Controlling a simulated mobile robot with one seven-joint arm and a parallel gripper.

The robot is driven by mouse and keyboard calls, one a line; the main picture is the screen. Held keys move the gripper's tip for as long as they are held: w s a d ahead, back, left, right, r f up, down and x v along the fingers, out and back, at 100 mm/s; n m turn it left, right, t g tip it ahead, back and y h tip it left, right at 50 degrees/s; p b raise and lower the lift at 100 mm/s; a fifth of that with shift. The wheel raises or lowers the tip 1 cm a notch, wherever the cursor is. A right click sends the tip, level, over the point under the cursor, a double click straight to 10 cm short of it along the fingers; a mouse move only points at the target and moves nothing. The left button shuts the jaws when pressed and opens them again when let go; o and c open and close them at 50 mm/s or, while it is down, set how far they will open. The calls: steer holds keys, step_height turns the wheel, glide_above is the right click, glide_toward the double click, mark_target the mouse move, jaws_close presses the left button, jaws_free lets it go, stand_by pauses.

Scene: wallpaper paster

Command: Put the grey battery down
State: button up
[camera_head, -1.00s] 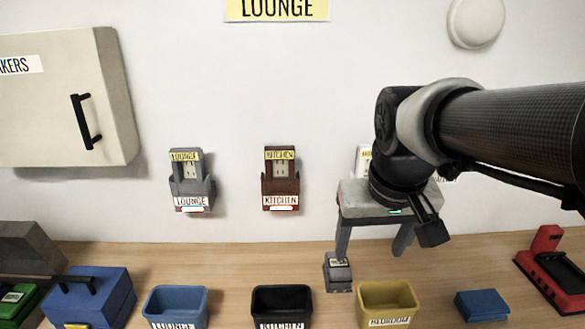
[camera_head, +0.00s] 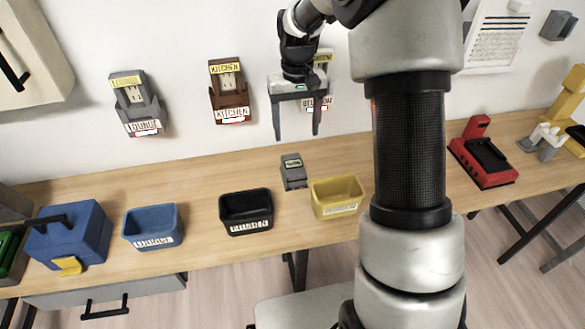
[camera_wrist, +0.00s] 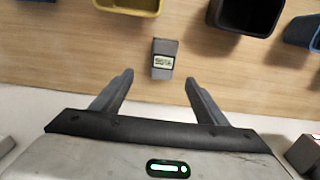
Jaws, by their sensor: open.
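The grey battery (camera_head: 293,172) stands on the wooden table, just behind the gap between the black bin and the yellow bin. It has a small label on its top. In the wrist view the battery (camera_wrist: 164,58) lies beyond my fingertips, roughly centred between them and apart from both. My gripper (camera_head: 297,135) is open and empty, with its fingers pointing down near the wall, above and behind the battery. The gripper also shows in the wrist view (camera_wrist: 159,78), with nothing between its fingers.
A blue bin (camera_head: 152,228), a black bin (camera_head: 246,212) and a yellow bin (camera_head: 338,197) stand along the table. Lounge (camera_head: 137,104) and kitchen (camera_head: 229,91) holders hang on the wall. A red device (camera_head: 482,152) is at right. My arm hides part of the table.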

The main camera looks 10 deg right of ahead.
mark_target(293, 163)
step_height(293, 163, down, 8)
steer(key=shift+f+b, duration=0.25)
steer(key=shift+b, duration=0.2)
steer(key=shift+s+a+f+b, duration=0.1)
steer(key=shift+a+f+b, duration=0.15)
steer(key=shift+f, duration=1.05)
steer(key=shift+s+a+f+b, duration=0.1)
steer(key=shift+a+f+b, duration=0.1)
steer(key=shift+f, duration=1.05)
